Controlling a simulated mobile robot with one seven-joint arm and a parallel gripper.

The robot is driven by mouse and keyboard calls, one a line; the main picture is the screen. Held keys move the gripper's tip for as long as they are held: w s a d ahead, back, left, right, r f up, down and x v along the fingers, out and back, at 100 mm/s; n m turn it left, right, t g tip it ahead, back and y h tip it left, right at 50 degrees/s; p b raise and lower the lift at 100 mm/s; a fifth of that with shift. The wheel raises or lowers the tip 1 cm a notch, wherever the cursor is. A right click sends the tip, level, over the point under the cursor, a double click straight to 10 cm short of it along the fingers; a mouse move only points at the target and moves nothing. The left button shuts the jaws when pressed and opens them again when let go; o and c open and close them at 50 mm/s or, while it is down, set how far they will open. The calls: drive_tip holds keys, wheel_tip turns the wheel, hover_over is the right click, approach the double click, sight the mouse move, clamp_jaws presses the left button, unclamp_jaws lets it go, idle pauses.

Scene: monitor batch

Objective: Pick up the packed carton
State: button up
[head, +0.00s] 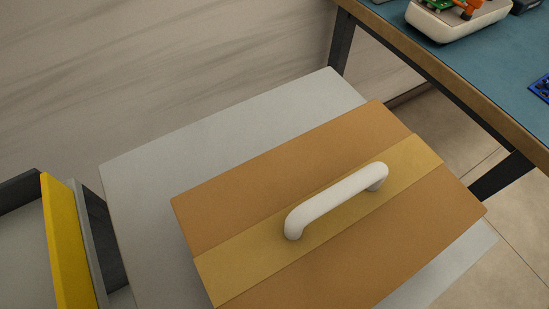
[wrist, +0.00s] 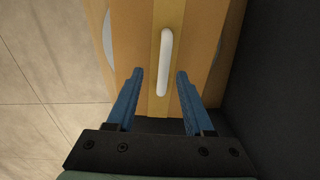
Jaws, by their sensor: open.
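The packed carton (head: 255,198) is a brown box with a yellow tape band and a white arched handle (head: 335,202) on top. It sits on a light grey surface (head: 140,178) in the head view. My gripper is not visible in the head view. In the wrist view my gripper (wrist: 159,74) is open and empty, with its two blue fingers spread apart. The carton (wrist: 205,38) and its white handle (wrist: 166,60) lie beyond the fingers, with the handle lined up between them. I cannot tell the exact gap between fingertips and handle.
A blue-topped workbench (head: 475,62) with a wooden edge stands at the upper right, holding a white device (head: 460,22) and a blue board (head: 541,88). A grey bin with a yellow edge (head: 66,245) is at the lower left. In the wrist view a dark surface (wrist: 275,90) lies at the right.

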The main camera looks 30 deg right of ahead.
drive_tip(key=f+b, duration=0.2)
drive_tip(key=f, duration=0.1)
drive_tip(key=f+b, duration=0.1)
drive_tip(key=f, duration=0.1)
drive_tip(key=shift+w+d+f+b, duration=0.2)
drive_tip(key=shift+w+b, duration=0.05)
drive_tip(key=shift+b, duration=0.05)
drive_tip(key=shift+r, duration=0.1)
clamp_jaws()
idle(1.0)
